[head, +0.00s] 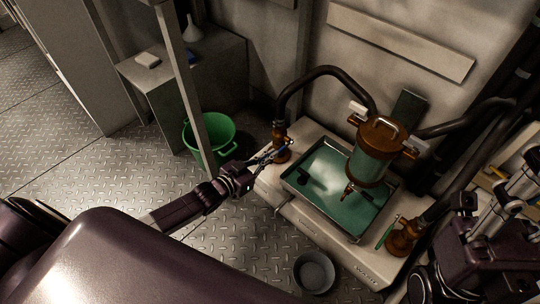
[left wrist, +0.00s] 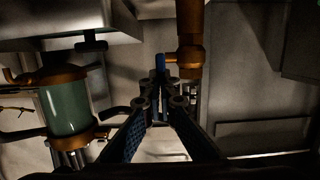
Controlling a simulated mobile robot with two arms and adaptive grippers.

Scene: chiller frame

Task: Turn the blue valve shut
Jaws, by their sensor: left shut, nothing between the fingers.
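The blue valve handle (left wrist: 160,63) sticks out from a brass fitting (left wrist: 190,62) in the left wrist view. In the head view that brass fitting (head: 282,145) stands at the left back corner of the bench, under a black hose. My left gripper (head: 264,157) reaches it from the left, with its tips close to the fitting. In the left wrist view my left gripper (left wrist: 160,92) is shut and empty, its tips just short of the blue handle or touching it; I cannot tell which. Parts of my right arm show at the right edge, but I cannot make out its gripper.
A green tray (head: 320,205) lies on the bench below a glass and brass vessel (head: 370,155). A green-handled valve (head: 388,232) stands at the front right. A green bucket (head: 228,128), a post (head: 183,75) and a grey bowl (head: 314,271) stand around the bench.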

